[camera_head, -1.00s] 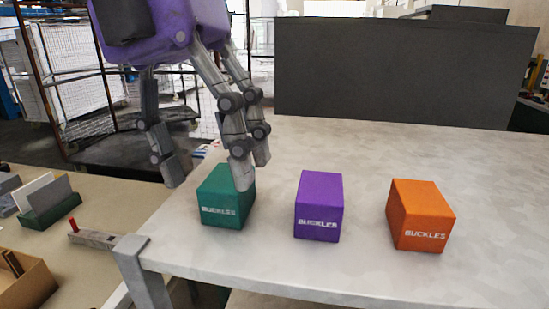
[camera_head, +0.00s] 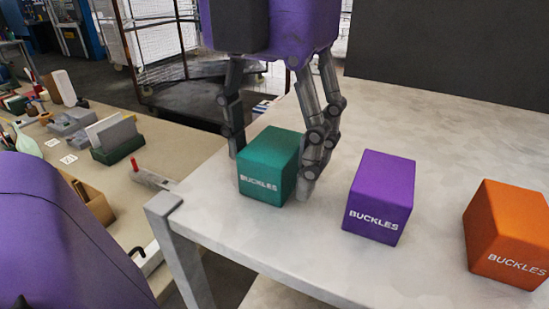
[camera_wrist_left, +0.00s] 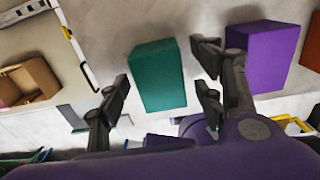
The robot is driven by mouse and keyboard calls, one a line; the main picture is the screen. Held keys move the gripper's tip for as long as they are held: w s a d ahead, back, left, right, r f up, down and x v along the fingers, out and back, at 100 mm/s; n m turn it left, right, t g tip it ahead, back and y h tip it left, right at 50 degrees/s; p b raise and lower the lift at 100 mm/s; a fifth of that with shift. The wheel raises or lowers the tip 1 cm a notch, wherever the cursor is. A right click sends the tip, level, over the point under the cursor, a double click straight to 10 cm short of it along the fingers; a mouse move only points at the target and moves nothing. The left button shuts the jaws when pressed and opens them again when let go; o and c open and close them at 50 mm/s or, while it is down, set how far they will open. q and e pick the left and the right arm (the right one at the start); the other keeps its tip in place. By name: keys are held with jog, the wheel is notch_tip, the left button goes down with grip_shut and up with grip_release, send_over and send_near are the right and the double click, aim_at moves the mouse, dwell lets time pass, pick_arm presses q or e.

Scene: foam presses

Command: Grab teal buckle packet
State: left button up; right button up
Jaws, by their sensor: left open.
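The teal buckle packet (camera_head: 268,166) is a teal box marked BUCKLES, standing on the pale table near its left edge. My left gripper (camera_head: 275,172) is open and low around it, with fingers on its left and right sides. In the left wrist view the packet (camera_wrist_left: 158,76) lies between the open fingers (camera_wrist_left: 163,92), with gaps showing on both sides. The head view does not show clearly whether the right-hand fingers touch the packet. My right gripper is not in view.
A purple BUCKLES box (camera_head: 379,196) stands close to the right of the gripper, and an orange one (camera_head: 508,236) farther right. A dark panel (camera_head: 450,55) stands at the back. A side bench (camera_head: 125,195) with trays and boxes is at left.

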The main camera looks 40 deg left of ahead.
pick_arm(q)
jog(key=c, duration=1.3)
